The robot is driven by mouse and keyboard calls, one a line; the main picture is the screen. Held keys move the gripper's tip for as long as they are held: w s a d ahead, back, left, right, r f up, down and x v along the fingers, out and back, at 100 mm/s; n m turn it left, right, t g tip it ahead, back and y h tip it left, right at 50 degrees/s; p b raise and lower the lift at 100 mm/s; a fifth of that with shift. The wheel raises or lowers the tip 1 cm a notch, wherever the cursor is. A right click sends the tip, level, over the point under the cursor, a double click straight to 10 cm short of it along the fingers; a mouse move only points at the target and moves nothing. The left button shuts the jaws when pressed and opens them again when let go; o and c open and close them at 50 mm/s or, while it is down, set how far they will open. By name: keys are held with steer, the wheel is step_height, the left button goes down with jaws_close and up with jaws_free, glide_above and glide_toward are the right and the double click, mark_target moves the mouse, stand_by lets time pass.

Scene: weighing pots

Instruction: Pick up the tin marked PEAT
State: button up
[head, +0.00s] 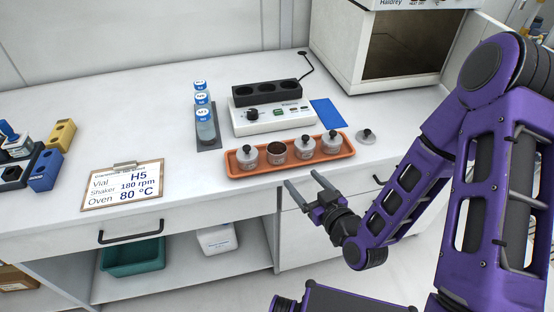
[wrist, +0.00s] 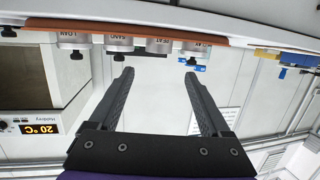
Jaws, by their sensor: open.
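The PEAT tin (head: 276,152) is second from the left in the orange tray (head: 240,171). It is a small grey tin without a lid, with dark brown content. In the upside-down wrist view, the PEAT tin (wrist: 158,46) is straight beyond the fingertips, its label inverted. My gripper (head: 303,181) is open and empty in front of the tray, at the counter's front edge and apart from the tins. In the wrist view, my gripper (wrist: 159,75) has its two fingers spread, with the PEAT tin between their lines.
Lidded tins stand close on both sides, including SAND (wrist: 120,44) and LOAM (wrist: 72,43). A loose lid (head: 366,136) lies right of the tray. A white shaker (head: 270,118) stands behind it, an oven (head: 400,50) at back right.

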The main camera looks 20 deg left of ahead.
mark_target(281, 157)
steer(key=b+x, duration=0.3)
steer(key=x, duration=0.5)
steer(key=shift+f+b, duration=0.1)
steer(key=shift+b, duration=0.2)
steer(key=shift+f+x, duration=0.15)
steer(key=shift+x, duration=1.45)
steer(key=shift+f+x, duration=0.2)
steer(key=shift+x, duration=1.45)
steer(key=shift+d, duration=0.15)
steer(key=c, duration=1.2)
